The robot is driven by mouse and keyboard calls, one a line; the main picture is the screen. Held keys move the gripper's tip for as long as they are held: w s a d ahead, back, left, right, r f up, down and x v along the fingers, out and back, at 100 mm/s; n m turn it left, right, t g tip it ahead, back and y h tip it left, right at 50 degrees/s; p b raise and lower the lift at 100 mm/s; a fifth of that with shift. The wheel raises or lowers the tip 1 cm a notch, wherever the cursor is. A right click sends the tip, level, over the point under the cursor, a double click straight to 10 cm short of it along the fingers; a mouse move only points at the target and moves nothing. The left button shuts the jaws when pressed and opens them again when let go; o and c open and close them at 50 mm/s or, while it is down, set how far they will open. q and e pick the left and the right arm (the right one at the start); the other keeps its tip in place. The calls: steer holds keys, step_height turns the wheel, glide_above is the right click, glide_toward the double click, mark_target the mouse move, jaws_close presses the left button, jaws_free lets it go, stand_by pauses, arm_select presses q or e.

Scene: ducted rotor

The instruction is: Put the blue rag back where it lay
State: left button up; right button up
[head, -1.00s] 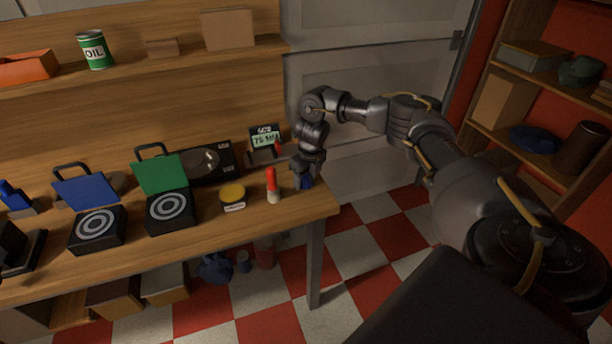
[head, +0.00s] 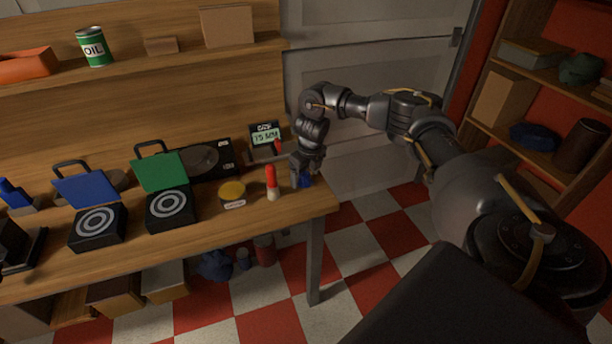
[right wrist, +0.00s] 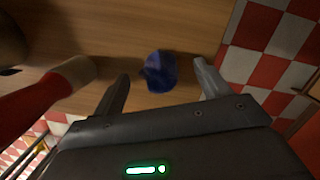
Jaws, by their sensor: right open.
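A small crumpled blue rag (right wrist: 160,72) lies on the wooden bench (head: 262,222) near its right end. In the right wrist view it sits between the two spread fingers of my right gripper (right wrist: 162,84), with a gap visible on each side. In the head view my right gripper (head: 304,173) points down over the rag (head: 304,182) and partly hides it. The gripper is open. I cannot tell whether the rag is fully clear of the fingers in height.
A red and white cylinder (head: 272,183) stands just left of the gripper. A yellow-topped tin (head: 232,192), a small display (head: 265,138) and two target boxes (head: 170,208) are also on the bench. The bench's right edge is close, with checkered floor beyond.

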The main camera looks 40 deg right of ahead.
mark_target(310, 178)
step_height(310, 178, up, 11)
steer(key=s, duration=0.1)
steer(key=shift+s+r+p, duration=0.2)
steer(key=shift+s+p, duration=0.1)
steer(key=shift+s, duration=0.1)
steer(key=shift+d, duration=0.1)
